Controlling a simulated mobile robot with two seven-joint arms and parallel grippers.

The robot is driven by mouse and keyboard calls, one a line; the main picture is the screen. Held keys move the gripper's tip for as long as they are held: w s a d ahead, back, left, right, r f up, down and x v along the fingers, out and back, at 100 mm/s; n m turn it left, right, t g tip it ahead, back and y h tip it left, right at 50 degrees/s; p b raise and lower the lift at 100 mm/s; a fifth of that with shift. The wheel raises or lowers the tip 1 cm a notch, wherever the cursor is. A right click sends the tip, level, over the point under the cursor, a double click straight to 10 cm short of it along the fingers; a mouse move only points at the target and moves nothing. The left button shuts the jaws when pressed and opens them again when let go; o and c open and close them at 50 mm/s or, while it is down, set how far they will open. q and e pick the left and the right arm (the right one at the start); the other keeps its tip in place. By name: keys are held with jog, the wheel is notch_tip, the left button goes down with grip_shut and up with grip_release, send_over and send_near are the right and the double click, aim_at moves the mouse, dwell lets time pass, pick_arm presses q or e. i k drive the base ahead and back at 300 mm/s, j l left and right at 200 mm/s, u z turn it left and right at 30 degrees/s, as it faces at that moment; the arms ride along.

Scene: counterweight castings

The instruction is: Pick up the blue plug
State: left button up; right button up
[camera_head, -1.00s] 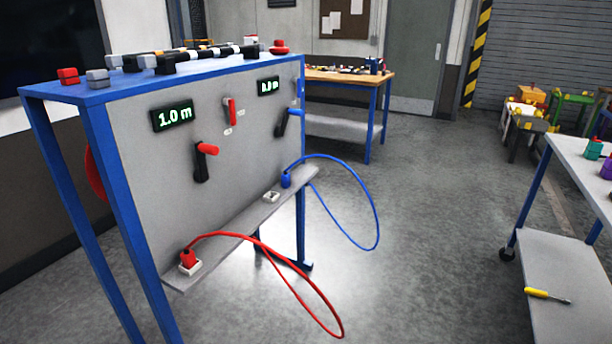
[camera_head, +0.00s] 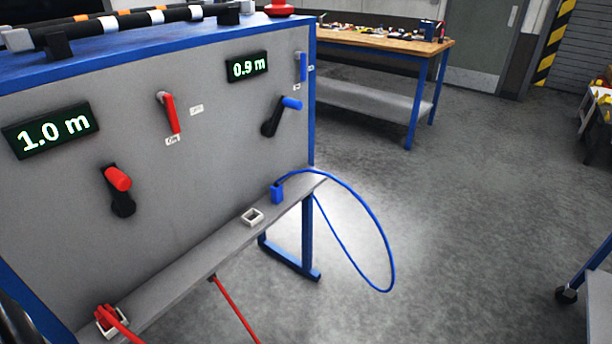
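The blue plug (camera_head: 277,194) stands upright on the narrow grey ledge (camera_head: 195,265) of the panel, near the ledge's right end. A blue cable (camera_head: 372,218) leaves its top, loops out to the right over the floor and comes back under the ledge. An empty white socket (camera_head: 252,217) sits on the ledge just left of the blue plug, apart from it. The red plug (camera_head: 107,315) sits in another white socket at the lower left, with a red cable. Neither gripper shows; a dark shape at the lower left edge is too cut off to name.
The grey panel (camera_head: 215,130) carries displays reading 1.0 m and 0.9 m, red and blue cranks and small levers. A blue frame leg (camera_head: 308,235) stands below the ledge. A wooden workbench (camera_head: 385,42) stands behind. The floor at right is mostly clear; a cart's edge shows far right.

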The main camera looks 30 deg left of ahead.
aim_at(277, 190)
jog(key=i+u, duration=0.45)
jog(key=i+l+u, duration=0.25)
jog(key=u, duration=0.15)
jog(key=i+l+u, duration=0.45)
jog(key=j, duration=0.1)
